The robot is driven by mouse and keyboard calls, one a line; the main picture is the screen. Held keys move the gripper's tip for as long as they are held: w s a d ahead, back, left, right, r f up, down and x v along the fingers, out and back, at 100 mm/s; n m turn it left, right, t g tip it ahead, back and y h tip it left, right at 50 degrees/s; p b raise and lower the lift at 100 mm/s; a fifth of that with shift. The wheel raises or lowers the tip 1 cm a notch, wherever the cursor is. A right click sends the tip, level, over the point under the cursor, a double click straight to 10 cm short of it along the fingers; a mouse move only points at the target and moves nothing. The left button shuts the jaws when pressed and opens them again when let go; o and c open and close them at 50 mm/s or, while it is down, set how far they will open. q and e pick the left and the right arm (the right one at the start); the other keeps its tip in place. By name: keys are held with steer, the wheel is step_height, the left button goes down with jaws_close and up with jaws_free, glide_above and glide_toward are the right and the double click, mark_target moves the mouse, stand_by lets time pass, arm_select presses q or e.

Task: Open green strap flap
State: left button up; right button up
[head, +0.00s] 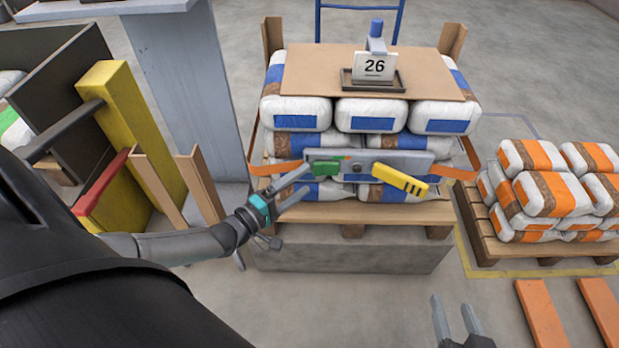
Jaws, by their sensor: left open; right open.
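The green strap flap (326,163) sits on the left part of a grey strap tensioner bar (356,172) across the front of the stacked bags. An orange strap (455,173) runs out from both ends of the bar. A yellow handle with black stripes (400,179) slants down on the bar's right half. My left gripper (306,179) is open, its fingers pointing at the flap's left end from the lower left; I cannot tell whether they touch it. My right gripper (455,303) is open and empty at the bottom edge, well away from the bar.
White and blue bags (371,115) are stacked on a pallet over a grey block (350,259), with a cardboard sheet (310,70) and a "26" card (374,66) on top. Orange-striped bags (552,193) are at right. A yellow post (130,130) and grey column (192,80) stand left.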

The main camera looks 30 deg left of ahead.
mark_target(317, 171)
arm_select(q)
steer(key=shift+b+x, duration=0.35)
steer(key=shift+x, duration=0.8)
steer(key=shift+w+d, duration=0.1)
steer(key=shift+w, duration=0.4)
arm_select(e)
steer(key=shift+w+a+r+t+y, duration=0.1)
steer(key=shift+a+r+t+y, duration=0.15)
steer(key=shift+a+t, duration=0.25)
steer(key=shift+w+a+r+t+y, duration=0.1)
steer(key=shift+a+r+t+y, duration=0.15)
steer(key=shift+a+t, duration=0.25)
arm_select(q)
jaws_close()
